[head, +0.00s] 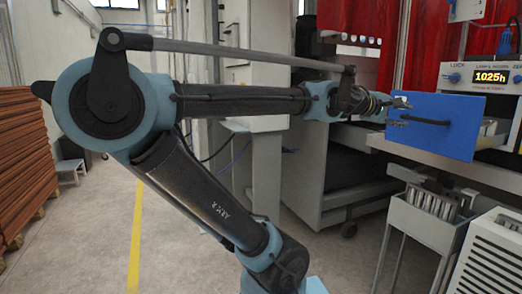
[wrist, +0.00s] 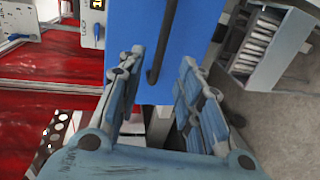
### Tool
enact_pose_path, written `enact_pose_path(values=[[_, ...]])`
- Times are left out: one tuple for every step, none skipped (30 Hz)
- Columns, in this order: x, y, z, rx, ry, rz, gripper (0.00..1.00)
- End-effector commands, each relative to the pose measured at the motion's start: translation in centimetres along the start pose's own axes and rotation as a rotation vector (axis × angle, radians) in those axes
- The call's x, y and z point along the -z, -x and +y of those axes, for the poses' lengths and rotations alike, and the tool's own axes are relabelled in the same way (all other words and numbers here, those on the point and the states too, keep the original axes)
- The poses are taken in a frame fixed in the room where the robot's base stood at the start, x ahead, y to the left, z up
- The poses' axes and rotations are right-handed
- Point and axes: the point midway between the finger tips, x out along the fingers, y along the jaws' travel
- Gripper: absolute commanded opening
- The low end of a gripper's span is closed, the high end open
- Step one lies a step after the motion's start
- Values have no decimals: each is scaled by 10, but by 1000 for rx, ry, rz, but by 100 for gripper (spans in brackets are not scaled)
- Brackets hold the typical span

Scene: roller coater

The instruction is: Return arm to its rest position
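My arm is stretched out to the right in the head view. My gripper (head: 404,112) is at its end, close to the left side of a blue panel (head: 457,140) with a dark bar handle (head: 425,120). In the wrist view my gripper (wrist: 157,95) has its two fingers spread apart. The dark handle (wrist: 162,45) shows between and beyond the fingertips, against the blue panel (wrist: 198,30). Nothing is held between the fingers. Whether a fingertip touches the panel cannot be told.
A grey cart (head: 420,225) holding several items stands below the panel. A white vented unit (head: 490,262) is at the lower right. Red curtains (head: 358,18) hang behind. A control box (head: 485,77) reads 1025h. Brown stacked boards (head: 20,160) stand left; the floor (head: 165,240) between is clear.

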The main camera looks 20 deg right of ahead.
Motion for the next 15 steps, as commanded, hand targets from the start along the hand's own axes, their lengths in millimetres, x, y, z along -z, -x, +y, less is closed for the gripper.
enact_pose_path(values=[[1, 0, -1, 2, -2, 1, 33], [2, 1, -2, 4, -5, 3, 33], [5, 2, -5, 9, -12, 8, 33], [8, 3, -8, 16, -21, 11, 33], [11, 4, -12, 25, -32, 16, 33], [18, 7, -19, 39, -51, 26, 33], [22, 9, -26, 52, -66, 31, 33], [28, 12, -33, 68, -85, 41, 33], [36, 17, -44, 91, -110, 51, 33], [43, 20, -52, 111, -130, 59, 33], [49, 24, -61, 131, -150, 68, 33], [58, 30, -73, 159, -176, 78, 33], [63, 34, -82, 181, -194, 85, 33], [69, 39, -91, 203, -213, 93, 33], [77, 45, -103, 233, -235, 102, 33]])
